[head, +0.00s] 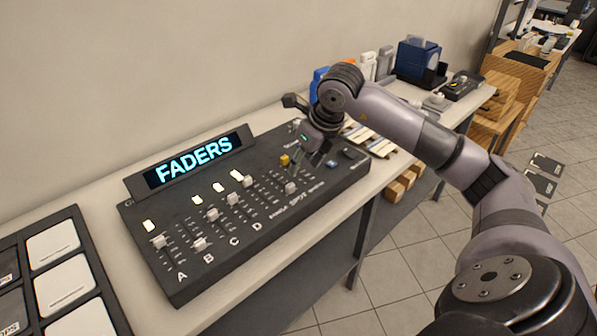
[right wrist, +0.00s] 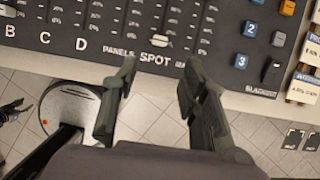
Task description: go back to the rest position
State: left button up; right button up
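The fader console (head: 225,250) is a long dark board on the bench, with fader columns A to D, lit white keys and a tilted "FADERS" display (head: 197,161). My right gripper (head: 318,160) is over the console's right part, pointing down. In the right wrist view its two fingers (right wrist: 158,72) are spread apart with nothing between them. Behind them the console's front edge shows, with the "SPOT" fader cap (right wrist: 160,42) just beyond the tips. My left gripper does not show in the head view; a dark part at the left edge of the right wrist view may belong to it.
A rack of white pads (head: 53,245) stands at the left. A dark blue box (head: 418,60) and small labelled items stand further along the bench. Wooden crates (head: 500,105) are at the back right.

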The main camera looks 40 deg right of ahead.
jog(key=shift+s+r, duration=0.25)
jog(key=shift+r, duration=0.35)
